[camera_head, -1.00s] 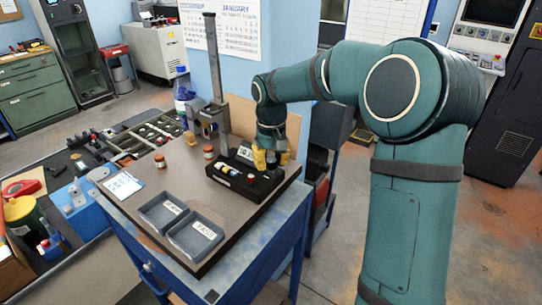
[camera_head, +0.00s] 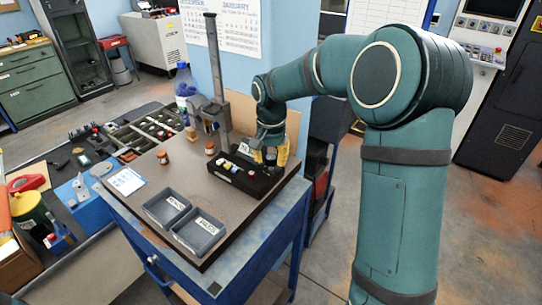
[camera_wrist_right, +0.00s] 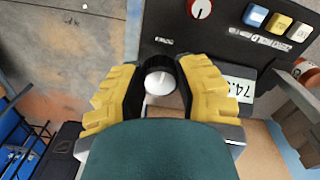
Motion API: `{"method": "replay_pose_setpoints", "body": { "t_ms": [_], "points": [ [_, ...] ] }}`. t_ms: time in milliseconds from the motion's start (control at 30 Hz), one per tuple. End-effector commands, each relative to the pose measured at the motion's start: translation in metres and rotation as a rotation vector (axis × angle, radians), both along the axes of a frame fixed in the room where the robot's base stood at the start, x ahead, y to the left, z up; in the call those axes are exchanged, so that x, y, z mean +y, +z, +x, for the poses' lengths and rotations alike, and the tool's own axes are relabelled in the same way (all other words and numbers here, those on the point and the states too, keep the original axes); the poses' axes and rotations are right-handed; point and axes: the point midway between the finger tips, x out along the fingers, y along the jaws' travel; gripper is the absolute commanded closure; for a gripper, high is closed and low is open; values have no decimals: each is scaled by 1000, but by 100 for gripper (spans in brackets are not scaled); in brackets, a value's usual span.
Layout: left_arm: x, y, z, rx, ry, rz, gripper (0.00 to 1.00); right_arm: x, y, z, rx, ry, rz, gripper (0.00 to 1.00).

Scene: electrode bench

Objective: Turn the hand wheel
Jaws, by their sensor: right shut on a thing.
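The hand wheel (camera_wrist_right: 160,76) shows in the right wrist view as a dark round rim with a pale centre, on the dark control box (camera_wrist_right: 190,35). My right gripper (camera_wrist_right: 160,88) has its yellow fingers on either side of the wheel, shut on it. In the head view the right gripper (camera_head: 269,156) is at the back right end of the black control box (camera_head: 232,174), and the wheel is hidden there. The left gripper is in neither view.
A grey post (camera_head: 218,80) stands behind the box. Two grey trays (camera_head: 184,246) are at the bench's front. A jar (camera_head: 162,157) and a white card (camera_head: 126,181) are to the left. In the wrist view, a red knob (camera_wrist_right: 199,7) and coloured buttons (camera_wrist_right: 281,23) sit on the box.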

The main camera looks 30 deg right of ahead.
Motion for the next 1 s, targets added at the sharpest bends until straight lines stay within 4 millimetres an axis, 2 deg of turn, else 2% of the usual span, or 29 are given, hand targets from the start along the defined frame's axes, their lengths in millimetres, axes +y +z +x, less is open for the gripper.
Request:
{"method": "replay_pose_setpoints", "body": {
  "t_ms": [467,500,567,867,1000],
  "points": [
    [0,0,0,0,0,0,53,0,-2,-1,4,-13,0,100],
    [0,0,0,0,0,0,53,0,-2,-1,4,-13,0,55],
    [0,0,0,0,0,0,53,0,-2,-1,4,-13,0,34],
    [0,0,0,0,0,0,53,0,0,0,1,-12,0,33],
    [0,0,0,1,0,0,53,0,8,0,-1,-12,0,33]
  ]
}}
